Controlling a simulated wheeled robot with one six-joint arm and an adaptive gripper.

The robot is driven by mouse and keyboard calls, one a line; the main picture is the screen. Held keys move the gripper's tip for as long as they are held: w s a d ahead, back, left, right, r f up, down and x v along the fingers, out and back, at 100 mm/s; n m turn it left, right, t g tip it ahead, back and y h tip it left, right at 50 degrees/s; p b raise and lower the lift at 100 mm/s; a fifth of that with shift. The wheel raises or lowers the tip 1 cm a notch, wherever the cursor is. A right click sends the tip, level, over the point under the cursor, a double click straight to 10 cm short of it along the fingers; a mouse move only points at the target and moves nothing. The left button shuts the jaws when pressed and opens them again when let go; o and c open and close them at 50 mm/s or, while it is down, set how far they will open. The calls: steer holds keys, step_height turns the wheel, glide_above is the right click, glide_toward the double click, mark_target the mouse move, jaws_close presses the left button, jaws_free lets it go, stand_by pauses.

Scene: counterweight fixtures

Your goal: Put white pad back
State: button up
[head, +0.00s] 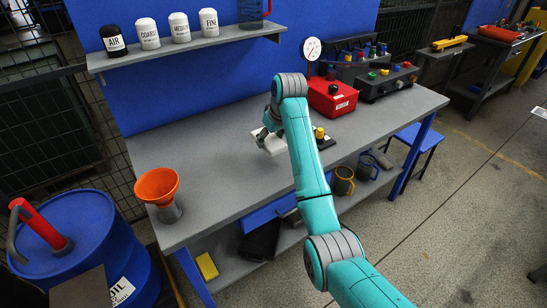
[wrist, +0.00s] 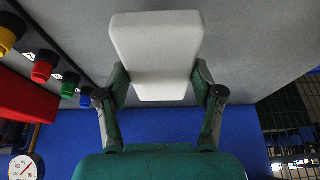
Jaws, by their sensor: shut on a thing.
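The white pad (head: 271,145) is in my gripper (head: 264,137) over the middle of the grey workbench (head: 215,165). In the wrist view, the white pad (wrist: 154,50) is a pale block with rounded corners, and my gripper's two dark fingers (wrist: 158,88) press on its left and right sides. In the head view my arm hides part of the pad and bench, so I cannot tell whether the pad touches the bench top. A dark block with a yellow knob (head: 319,133) is just right of my arm.
A red box (head: 333,97) with a gauge and a black control box (head: 388,82) stand at the bench's back right. An orange funnel (head: 157,186) stands at the front left corner. A wall shelf (head: 184,47) holds labelled canisters. The bench's left middle is clear.

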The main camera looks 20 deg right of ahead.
mark_target(277, 146)
step_height(277, 146, down, 4)
steer(key=shift+d+f, duration=0.1)
steer(key=shift+f, duration=2.45)
steer(key=shift+f, duration=0.15)
steer(key=o, duration=1.1)
steer(key=v, duration=1.2)
steer(key=shift+s, duration=0.15)
